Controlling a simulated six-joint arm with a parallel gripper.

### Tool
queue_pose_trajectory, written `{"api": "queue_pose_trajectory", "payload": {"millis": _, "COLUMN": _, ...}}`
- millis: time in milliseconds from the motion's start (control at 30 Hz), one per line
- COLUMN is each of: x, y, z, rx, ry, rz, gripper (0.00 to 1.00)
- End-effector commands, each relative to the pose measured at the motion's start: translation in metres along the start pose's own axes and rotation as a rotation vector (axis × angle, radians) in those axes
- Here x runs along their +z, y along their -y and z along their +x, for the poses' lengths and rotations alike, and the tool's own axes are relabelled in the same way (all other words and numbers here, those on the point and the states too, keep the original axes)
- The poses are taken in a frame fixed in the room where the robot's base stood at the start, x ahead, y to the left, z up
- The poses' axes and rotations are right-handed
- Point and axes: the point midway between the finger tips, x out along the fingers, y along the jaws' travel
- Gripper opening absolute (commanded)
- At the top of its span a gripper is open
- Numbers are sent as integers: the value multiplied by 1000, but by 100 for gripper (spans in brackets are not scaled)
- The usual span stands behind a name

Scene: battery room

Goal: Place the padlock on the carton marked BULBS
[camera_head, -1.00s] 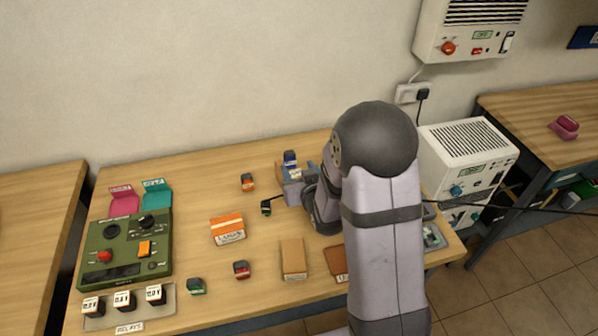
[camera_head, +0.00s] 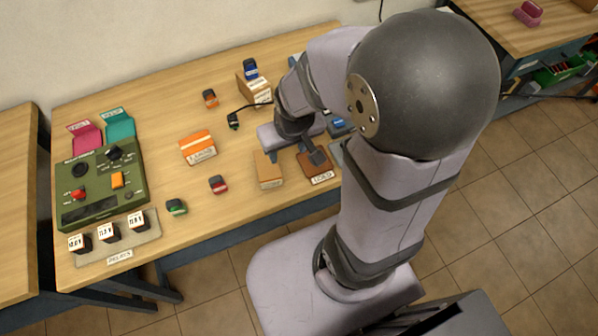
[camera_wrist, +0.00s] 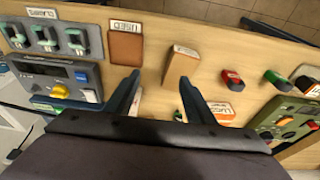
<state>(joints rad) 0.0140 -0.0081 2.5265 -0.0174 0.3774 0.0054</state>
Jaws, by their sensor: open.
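My gripper (camera_head: 294,150) is open and empty above the table, near the plain brown carton and the brown USED pad. Its two fingers also show apart in the wrist view (camera_wrist: 158,88). No padlock can be picked out for certain; several small dark-topped blocks lie about, including a red one (camera_head: 218,184), a green one (camera_head: 176,206) and an orange one (camera_head: 210,97). A blue one (camera_head: 250,68) is at the back carton (camera_head: 256,90). I cannot read BULBS on any carton. The plain carton (camera_head: 268,170) has an unreadable label in the wrist view (camera_wrist: 181,68).
An orange and white carton (camera_head: 198,148) stands mid-table. A green control panel (camera_head: 102,184) and a relay tray (camera_head: 118,242) are at left. The USED pad (camera_wrist: 126,47) looks bare. A dark plug-like item (camera_head: 233,121) trails a cable. Clamps (camera_wrist: 45,38) lie on a tray.

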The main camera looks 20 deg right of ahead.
Motion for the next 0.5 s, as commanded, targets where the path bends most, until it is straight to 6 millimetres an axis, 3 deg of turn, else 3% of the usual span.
{"api": "queue_pose_trajectory", "payload": {"millis": 100, "x": 36, "y": 3, "z": -16, "rx": -4, "ry": 117, "rz": -2, "gripper": 50}}
{"api": "queue_pose_trajectory", "payload": {"millis": 200, "x": 56, "y": 4, "z": -26, "rx": -6, "ry": 187, "rz": -4, "gripper": 50}}
{"api": "queue_pose_trajectory", "payload": {"millis": 333, "x": 70, "y": 5, "z": -32, "rx": -8, "ry": 236, "rz": -5, "gripper": 50}}
{"api": "queue_pose_trajectory", "payload": {"millis": 500, "x": 74, "y": 5, "z": -34, "rx": -9, "ry": 248, "rz": -5, "gripper": 50}}
